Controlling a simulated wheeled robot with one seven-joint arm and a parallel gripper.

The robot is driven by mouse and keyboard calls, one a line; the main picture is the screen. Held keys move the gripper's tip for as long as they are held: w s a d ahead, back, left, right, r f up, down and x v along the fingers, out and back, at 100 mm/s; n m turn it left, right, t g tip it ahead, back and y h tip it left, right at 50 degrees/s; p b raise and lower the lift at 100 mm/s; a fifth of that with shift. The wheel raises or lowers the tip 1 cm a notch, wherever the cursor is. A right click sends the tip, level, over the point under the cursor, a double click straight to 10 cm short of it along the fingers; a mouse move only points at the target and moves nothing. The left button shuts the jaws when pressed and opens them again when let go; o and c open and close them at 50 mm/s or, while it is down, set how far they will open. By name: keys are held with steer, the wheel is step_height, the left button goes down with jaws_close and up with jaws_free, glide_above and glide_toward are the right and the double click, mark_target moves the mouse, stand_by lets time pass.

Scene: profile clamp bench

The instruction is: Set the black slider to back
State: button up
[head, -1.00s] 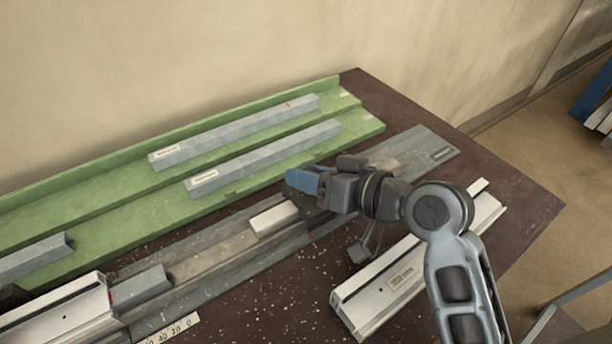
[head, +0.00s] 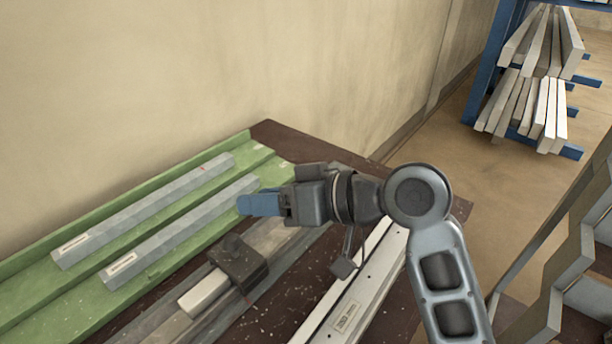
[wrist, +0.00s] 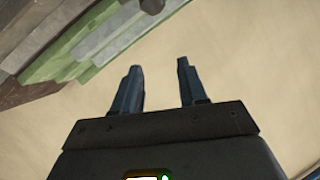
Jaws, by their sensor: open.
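I cannot make out the slider in the wrist view.
A green tray (head: 30,300) with grey profiles (head: 180,230) lies left of the rail. A white profile labelled 250 (head: 347,312) lies right of it. A blue rack (head: 497,60) with bars stands far right. The wall (head: 200,70) is behind the bench.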

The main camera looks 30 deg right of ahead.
steer(key=s+d+r, duration=0.2)
steer(key=d+r, duration=0.1)
steer(key=d, duration=0.2)
steer(key=shift+s+d+r, duration=0.2)
steer(key=shift+d+r, duration=0.05)
steer(key=shift+r, duration=0.05)
